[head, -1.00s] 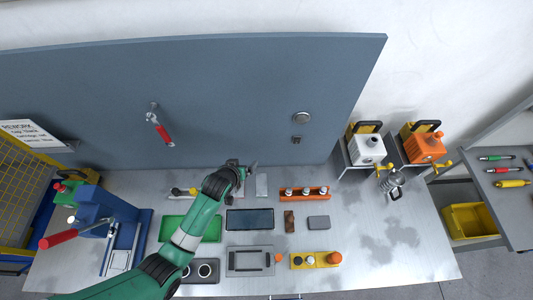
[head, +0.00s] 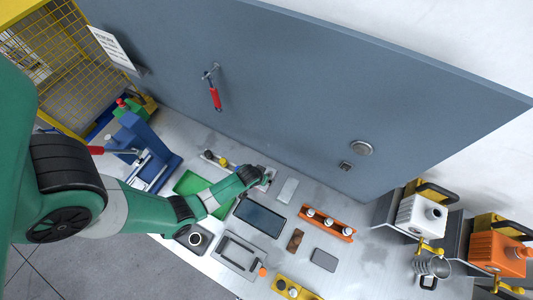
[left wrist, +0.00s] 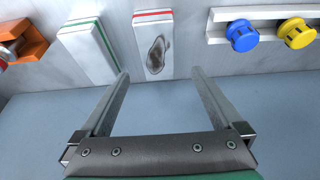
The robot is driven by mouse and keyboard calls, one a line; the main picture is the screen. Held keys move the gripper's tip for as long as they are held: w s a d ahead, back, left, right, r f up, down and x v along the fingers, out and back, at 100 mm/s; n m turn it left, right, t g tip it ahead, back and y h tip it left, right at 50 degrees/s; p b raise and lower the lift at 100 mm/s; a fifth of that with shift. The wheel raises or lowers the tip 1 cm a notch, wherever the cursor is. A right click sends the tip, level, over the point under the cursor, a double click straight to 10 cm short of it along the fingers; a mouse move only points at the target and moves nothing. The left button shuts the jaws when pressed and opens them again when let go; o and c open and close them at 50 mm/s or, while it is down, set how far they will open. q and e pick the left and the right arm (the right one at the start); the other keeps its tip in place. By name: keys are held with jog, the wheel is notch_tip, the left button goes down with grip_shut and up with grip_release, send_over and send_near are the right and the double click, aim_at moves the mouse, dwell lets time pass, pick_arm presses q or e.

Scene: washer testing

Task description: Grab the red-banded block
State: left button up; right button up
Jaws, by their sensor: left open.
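In the left wrist view the red-banded block (left wrist: 153,48) is a pale block with a red stripe at its far end and a dark smudge on its face. My left gripper (left wrist: 159,74) is open, with one finger on each side of the block's near end and nothing held between them. Whether the fingers are level with the block is unclear. In the head view my left gripper (head: 267,176) is low over the back of the bench and hides most of this block. My right gripper is in neither view.
A similar green-banded block (left wrist: 88,50) lies close to the left finger's side; it shows plain grey in the head view (head: 287,190). A rail with blue (left wrist: 242,36) and yellow (left wrist: 296,33) knobs is on the other side. The blue-grey panel (head: 300,90) stands close behind.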

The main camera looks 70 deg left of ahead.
pick_arm(q)
jog(key=b+x, duration=0.1)
jog(key=x, duration=0.2)
jog(key=shift+b, duration=0.3)
jog(key=b+x, duration=0.3)
jog(key=x, duration=0.1)
jog(key=shift+d+f, duration=0.2)
jog(key=shift+d, duration=0.15)
jog(key=shift+w+a+f, duration=0.15)
jog(key=shift+a+f, duration=0.05)
jog(key=shift+f, duration=0.2)
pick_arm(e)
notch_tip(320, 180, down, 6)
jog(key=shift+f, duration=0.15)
pick_arm(q)
jog(key=shift+r, duration=0.1)
grip_shut()
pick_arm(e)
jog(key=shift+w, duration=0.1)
